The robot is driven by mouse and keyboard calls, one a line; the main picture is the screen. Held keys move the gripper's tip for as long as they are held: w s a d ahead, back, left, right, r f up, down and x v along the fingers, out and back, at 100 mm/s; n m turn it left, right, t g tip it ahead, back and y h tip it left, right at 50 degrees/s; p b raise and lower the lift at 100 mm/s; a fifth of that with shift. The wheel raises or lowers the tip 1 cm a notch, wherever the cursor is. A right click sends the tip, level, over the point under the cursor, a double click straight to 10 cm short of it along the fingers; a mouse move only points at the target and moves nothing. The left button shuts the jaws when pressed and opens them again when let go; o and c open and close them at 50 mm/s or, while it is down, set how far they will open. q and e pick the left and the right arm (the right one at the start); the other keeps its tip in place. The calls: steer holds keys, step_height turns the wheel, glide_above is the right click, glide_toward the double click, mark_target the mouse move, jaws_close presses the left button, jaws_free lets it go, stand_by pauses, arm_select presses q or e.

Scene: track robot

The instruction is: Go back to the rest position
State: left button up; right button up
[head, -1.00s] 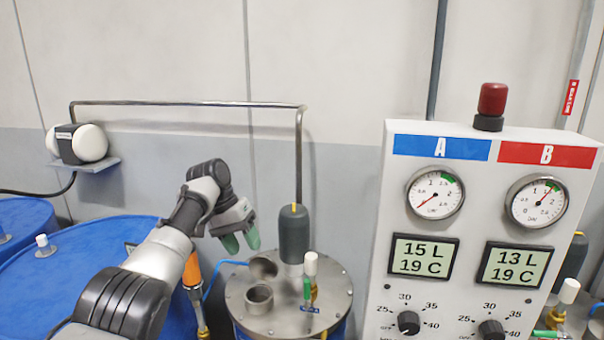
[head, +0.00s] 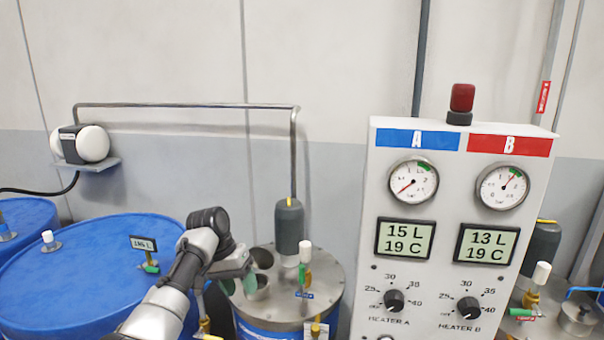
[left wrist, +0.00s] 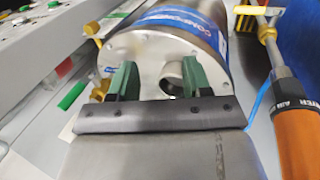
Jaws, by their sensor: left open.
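My left gripper (head: 238,286) is in front of the left part of the steel tank lid (head: 290,272). Its two green fingers stand apart, with nothing between them. In the left wrist view, the same open fingers (left wrist: 154,78) point toward the tank's round lid (left wrist: 145,45), and an open pipe stub (left wrist: 172,80) shows between them. I cannot tell whether the fingers touch the lid. My right gripper is not in view.
The control panel (head: 455,250) with gauges and knobs stands to the right of the tank. Blue drums (head: 80,270) stand at left. An orange-handled tool (left wrist: 297,125) is close beside the gripper in the wrist view. A grey wall closes the back.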

arm_select(q)
steer(key=s+a+f+t+y, duration=0.2)
steer(key=s+f, duration=1.5)
steer(key=f, duration=0.1)
steer(key=s+a+r+t+y, duration=0.1)
steer(key=s+a+r, duration=0.1)
steer(key=s, duration=1.1)
steer(key=s+a+r+t+y, duration=0.1)
steer(key=s+a, duration=0.1)
steer(key=s, duration=1.1)
step_height(320, 180, down, 26)
steer(key=f+g+b, duration=0.1)
steer(key=s+a+f+g, duration=0.1)
steer(key=s+a+f, duration=0.2)
steer(key=s+f, duration=1.3)
steer(key=shift+s+f+g+b, duration=0.15)
steer(key=shift+s+g+b, duration=0.15)
steer(key=shift+b, duration=0.15)
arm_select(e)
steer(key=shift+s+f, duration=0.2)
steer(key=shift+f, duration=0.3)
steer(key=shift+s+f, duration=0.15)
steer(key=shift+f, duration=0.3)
